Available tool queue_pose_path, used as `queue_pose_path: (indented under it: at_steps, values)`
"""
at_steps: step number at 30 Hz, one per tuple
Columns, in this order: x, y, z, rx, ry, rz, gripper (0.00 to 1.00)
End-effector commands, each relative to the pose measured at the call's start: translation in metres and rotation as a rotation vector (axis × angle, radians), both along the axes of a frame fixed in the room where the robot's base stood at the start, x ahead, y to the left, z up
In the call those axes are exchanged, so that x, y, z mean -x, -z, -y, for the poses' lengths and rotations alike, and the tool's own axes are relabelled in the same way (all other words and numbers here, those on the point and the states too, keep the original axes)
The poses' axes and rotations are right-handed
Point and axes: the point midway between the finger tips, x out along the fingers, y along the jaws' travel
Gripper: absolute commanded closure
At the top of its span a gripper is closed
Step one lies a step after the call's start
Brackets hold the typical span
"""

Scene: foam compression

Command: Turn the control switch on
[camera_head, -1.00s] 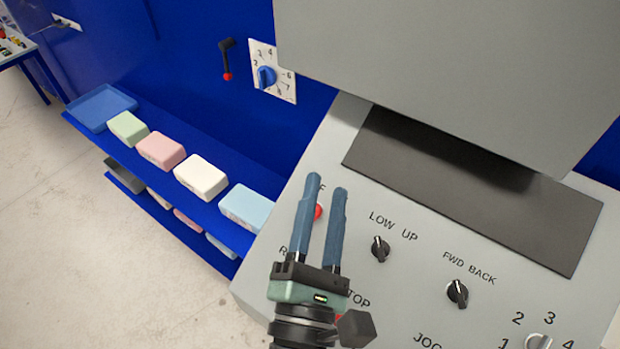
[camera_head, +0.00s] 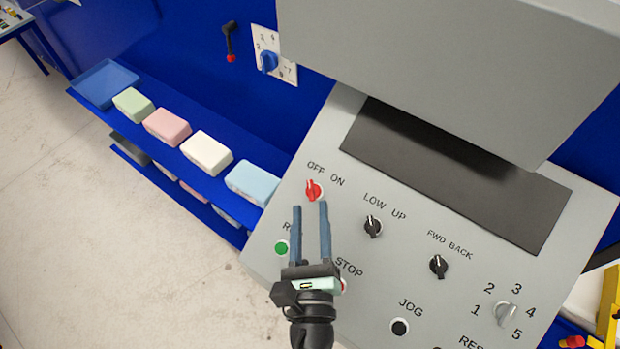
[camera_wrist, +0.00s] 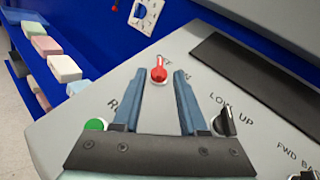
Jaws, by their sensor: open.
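The red control switch (camera_head: 314,190) sits on the grey panel under the OFF and ON labels, its knob tilted slightly toward OFF. It also shows in the wrist view (camera_wrist: 158,72), beyond and between the fingertips. My gripper (camera_head: 311,204) is open and empty, its two blue fingers pointing toward the switch. In the wrist view the fingers (camera_wrist: 160,74) stand apart on either side of the switch. I cannot tell how far above the panel they are; no contact shows.
The grey panel (camera_head: 272,236) also carries a green button (camera_head: 281,248), a LOW/UP switch (camera_head: 372,226), a FWD/BACK switch (camera_head: 438,265) and a black JOG button (camera_head: 400,327). A grey housing (camera_head: 450,70) overhangs the back. Foam blocks (camera_head: 207,152) line a blue shelf at left.

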Motion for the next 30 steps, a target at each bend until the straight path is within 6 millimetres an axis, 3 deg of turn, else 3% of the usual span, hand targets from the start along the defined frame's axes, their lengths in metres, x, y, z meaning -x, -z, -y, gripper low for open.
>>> queue_pose_path:
  at_steps: [3, 10, 24, 30]
  values:
    - [-0.021, -0.003, 0.0, -0.002, 0.0, 0.002, 0.58]
    - [-0.049, -0.001, 0.0, -0.002, 0.0, 0.002, 0.58]
    - [-0.059, 0.0, 0.0, -0.002, 0.0, 0.0, 0.58]
    - [-0.059, 0.0, 0.0, -0.002, 0.0, 0.0, 0.94]
